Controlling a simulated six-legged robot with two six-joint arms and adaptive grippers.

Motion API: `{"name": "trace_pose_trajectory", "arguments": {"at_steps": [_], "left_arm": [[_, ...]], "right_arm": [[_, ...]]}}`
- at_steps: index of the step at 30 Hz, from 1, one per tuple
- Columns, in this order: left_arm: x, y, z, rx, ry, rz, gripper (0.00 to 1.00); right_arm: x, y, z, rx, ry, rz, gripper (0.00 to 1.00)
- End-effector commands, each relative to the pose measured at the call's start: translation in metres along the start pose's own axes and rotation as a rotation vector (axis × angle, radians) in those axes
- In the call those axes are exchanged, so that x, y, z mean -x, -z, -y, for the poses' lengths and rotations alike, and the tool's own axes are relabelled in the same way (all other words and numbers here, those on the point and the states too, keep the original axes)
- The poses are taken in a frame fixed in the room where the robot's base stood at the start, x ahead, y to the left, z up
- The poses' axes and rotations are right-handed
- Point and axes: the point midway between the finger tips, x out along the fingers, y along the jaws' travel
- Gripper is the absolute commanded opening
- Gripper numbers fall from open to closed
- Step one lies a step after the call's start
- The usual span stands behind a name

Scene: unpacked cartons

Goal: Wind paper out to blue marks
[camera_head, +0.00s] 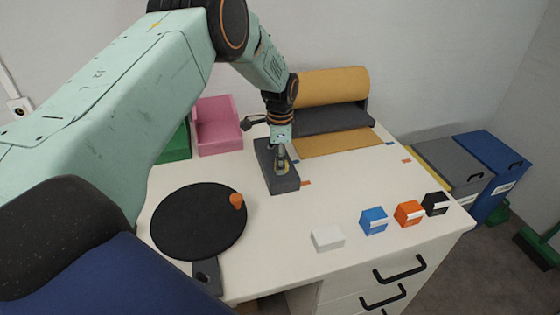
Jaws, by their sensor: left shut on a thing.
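A brown paper roll (330,87) sits in a dark holder (335,120) at the back of the white table. A strip of brown paper (335,143) lies flat in front of it. A dark crank-like handle (254,122) shows left of the holder. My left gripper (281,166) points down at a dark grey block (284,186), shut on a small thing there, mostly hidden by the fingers. My right gripper is not in view.
A black turntable (190,225) with an orange knob (237,201) lies front left. A white block (328,237), blue block (374,220), orange block (409,212) and black block (436,203) line the front edge. A pink holder (217,130) stands behind. The middle right is clear.

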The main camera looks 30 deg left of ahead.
Motion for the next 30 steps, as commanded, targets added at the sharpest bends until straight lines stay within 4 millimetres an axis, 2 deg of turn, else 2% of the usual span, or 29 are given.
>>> {"name": "trace_pose_trajectory", "arguments": {"at_steps": [7,21,22,30], "left_arm": [[0.0010,0.0006,0.0011,-0.061,0.003,-0.002,0.05],[0.0011,0.0007,0.0011,-0.071,0.003,-0.002,0.05],[0.0011,0.0007,0.0011,-0.071,0.003,-0.002,0.38],[0.0006,0.0004,0.0006,-0.071,0.001,-0.001,0.59]], "right_arm": [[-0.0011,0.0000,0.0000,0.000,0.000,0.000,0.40],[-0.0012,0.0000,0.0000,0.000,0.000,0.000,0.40],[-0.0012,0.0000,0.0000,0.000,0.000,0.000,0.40],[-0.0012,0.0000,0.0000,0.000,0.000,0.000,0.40]]}}
